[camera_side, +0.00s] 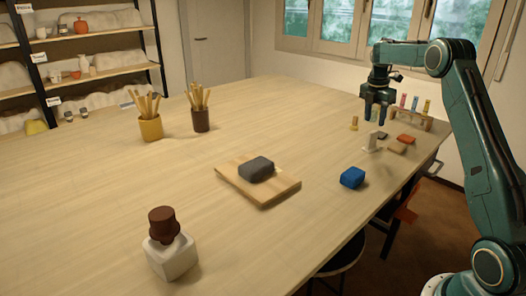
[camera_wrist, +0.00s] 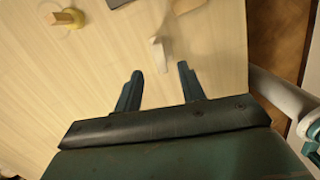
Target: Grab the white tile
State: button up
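The white tile (camera_side: 372,143) appears to stand on edge near the table's right side. In the wrist view a narrow white piece (camera_wrist: 160,52), likely the same tile seen from above, lies just beyond the fingertips. My gripper (camera_side: 376,117) points down above the white tile, with a gap between them. In the wrist view its two fingers (camera_wrist: 160,72) are spread apart with nothing between them. A dark grey tile (camera_side: 382,134), an orange tile (camera_side: 406,139) and a tan tile (camera_side: 397,149) lie close by.
A small yellow-based object (camera_side: 354,123) stands left of the tiles. A rack with coloured samples (camera_side: 408,116) is behind them. A blue block (camera_side: 352,178) sits in front, near the table edge. A board (camera_side: 275,192) carries a grey block (camera_side: 256,169). The table's middle back is clear.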

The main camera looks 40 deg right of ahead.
aim_at(373, 136)
jog(key=shift+d+f, duration=0.15)
jog(key=shift+f, duration=0.7)
jog(key=shift+d+f, duration=0.1)
jog(key=shift+f, duration=0.7)
jog(key=shift+f, duration=0.1)
jog(key=shift+s+d+f, duration=0.1)
jog(key=shift+d+f, duration=0.1)
jog(key=shift+f, duration=1.05)
jog(key=shift+s+d+f, duration=0.1)
jog(key=shift+d+f, duration=0.1)
jog(key=shift+f, duration=1)
jog(key=shift+w, duration=0.1)
grip_shut()
